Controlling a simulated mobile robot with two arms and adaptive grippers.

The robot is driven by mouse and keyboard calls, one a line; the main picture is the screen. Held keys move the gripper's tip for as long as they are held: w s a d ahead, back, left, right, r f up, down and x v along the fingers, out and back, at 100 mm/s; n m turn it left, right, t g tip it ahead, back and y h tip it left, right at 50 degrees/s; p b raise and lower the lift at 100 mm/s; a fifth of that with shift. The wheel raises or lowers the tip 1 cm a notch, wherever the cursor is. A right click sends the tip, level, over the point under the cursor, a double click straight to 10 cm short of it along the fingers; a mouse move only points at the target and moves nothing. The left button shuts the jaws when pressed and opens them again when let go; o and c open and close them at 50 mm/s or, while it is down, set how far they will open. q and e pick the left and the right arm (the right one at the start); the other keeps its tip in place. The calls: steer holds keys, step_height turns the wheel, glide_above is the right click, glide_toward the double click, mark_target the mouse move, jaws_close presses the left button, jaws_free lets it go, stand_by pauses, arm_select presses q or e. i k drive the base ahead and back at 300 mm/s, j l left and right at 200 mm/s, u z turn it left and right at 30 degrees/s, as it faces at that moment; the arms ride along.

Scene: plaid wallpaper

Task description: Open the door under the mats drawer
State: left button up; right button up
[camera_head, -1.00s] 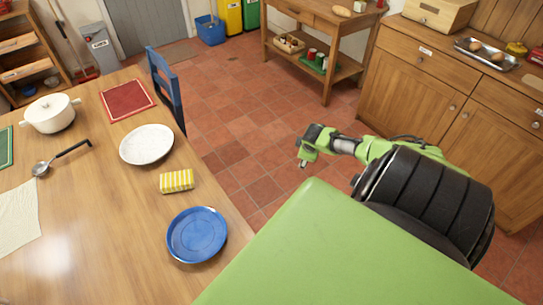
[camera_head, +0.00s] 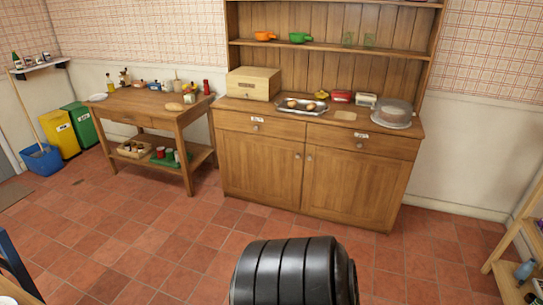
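A wooden cabinet (camera_head: 303,206) with an open-shelved top stands against the back wall. It has two drawers side by side, a left drawer (camera_head: 280,132) and a right drawer (camera_head: 388,147). Each has a small white label and a knob; the labels are too small to read, so I cannot tell which is the mats drawer. Under them are a left door (camera_head: 258,170) and a right door (camera_head: 350,187), both shut, with small knobs near their meeting edges. Neither gripper is in view. A black ribbed part of my own body fills the bottom middle.
A wooden side table (camera_head: 150,112) stands left of the cabinet, with a yellow bin (camera_head: 60,135) and blue bucket (camera_head: 43,160) beyond. A wooden rack (camera_head: 510,262) is at the right edge, a blue chair (camera_head: 15,265) at lower left. The tiled floor before the cabinet is clear.

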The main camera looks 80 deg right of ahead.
mark_target(270, 170)
steer(key=l+z, duration=0.15)
steer(key=z, duration=0.3)
steer(key=l+z, duration=0.15)
steer(key=z, duration=0.3)
steer(key=i+l+z, duration=0.1)
steer(key=z, duration=0.35)
steer(key=l+z, duration=0.2)
steer(key=z, duration=0.25)
steer(key=i+l+z, duration=0.25)
steer(key=i+l, duration=0.15)
steer(key=i+l+z, duration=0.25)
steer(key=i, duration=0.35)
steer(key=i+j+z, duration=0.1)
steer(key=i+j, duration=0.3)
